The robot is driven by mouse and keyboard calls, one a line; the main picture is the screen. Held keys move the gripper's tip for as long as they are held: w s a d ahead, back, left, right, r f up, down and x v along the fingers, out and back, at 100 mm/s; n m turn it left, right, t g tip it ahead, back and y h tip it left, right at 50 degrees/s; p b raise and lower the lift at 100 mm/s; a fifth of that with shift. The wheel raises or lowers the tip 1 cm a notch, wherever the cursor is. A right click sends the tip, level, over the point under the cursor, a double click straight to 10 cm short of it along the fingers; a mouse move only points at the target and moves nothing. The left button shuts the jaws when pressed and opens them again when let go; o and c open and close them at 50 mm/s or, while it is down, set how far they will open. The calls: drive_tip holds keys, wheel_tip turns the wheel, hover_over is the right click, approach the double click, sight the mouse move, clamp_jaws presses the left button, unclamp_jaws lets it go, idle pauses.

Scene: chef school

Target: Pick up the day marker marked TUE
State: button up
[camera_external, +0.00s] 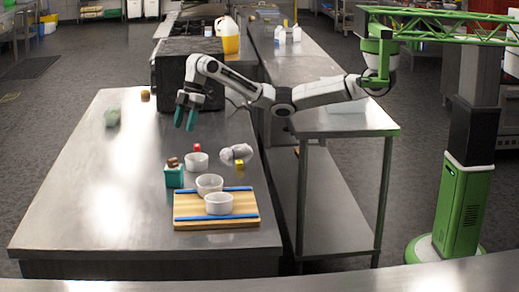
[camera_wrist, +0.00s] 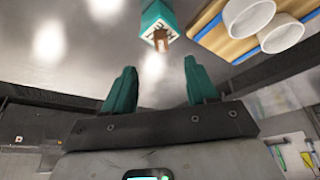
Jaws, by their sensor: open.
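No lettering is legible, so I cannot tell which thing is the day marker marked TUE. My gripper (camera_external: 184,116) has teal fingers, spread and empty, above the table behind these things. In the wrist view my gripper (camera_wrist: 160,80) is open with nothing between its fingers. A teal box (camera_external: 174,178) holds brown pieces; it also shows in the wrist view (camera_wrist: 158,18).
A wooden board (camera_external: 185,208) with blue strips bears two white bowls (camera_external: 210,183) (camera_external: 219,204). A green item (camera_external: 112,118) and a brown item (camera_external: 145,95) lie at the far left. A dark appliance (camera_external: 170,75) stands behind my gripper.

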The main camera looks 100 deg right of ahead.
drive_tip(key=w+d+r+m+t+h, duration=0.1)
drive_tip(key=w+d+r+m+t, duration=0.15)
drive_tip(key=r, duration=0.65)
drive_tip(key=w+d+r+m+t, duration=0.1)
drive_tip(key=r+m+t, duration=0.25)
drive_tip(key=r, duration=0.45)
drive_tip(key=s+d+r+m+t+h, duration=0.1)
drive_tip(key=s+d+r+m+h, duration=0.25)
drive_tip(key=d+m, duration=0.45)
drive_tip(key=m+g+y, duration=0.1)
drive_tip(key=m+g, duration=0.9)
drive_tip(key=m, duration=0.2)
hover_over(239, 161)
drive_tip(key=f, duration=3.3)
drive_tip(key=shift+w+a+b, duration=0.2)
drive_tip(key=shift+a+b, duration=0.05)
drive_tip(key=shift+b, duration=0.15)
drive_tip(key=shift+s+d+f+p, duration=0.1)
drive_tip(key=shift+s+f+p, duration=0.1)
drive_tip(key=shift+f, duration=1.35)
drive_tip(key=shift+s+f+p, duration=0.1)
drive_tip(key=shift+f+p, duration=0.05)
drive_tip(key=shift+f, duration=1.4)
clamp_jaws()
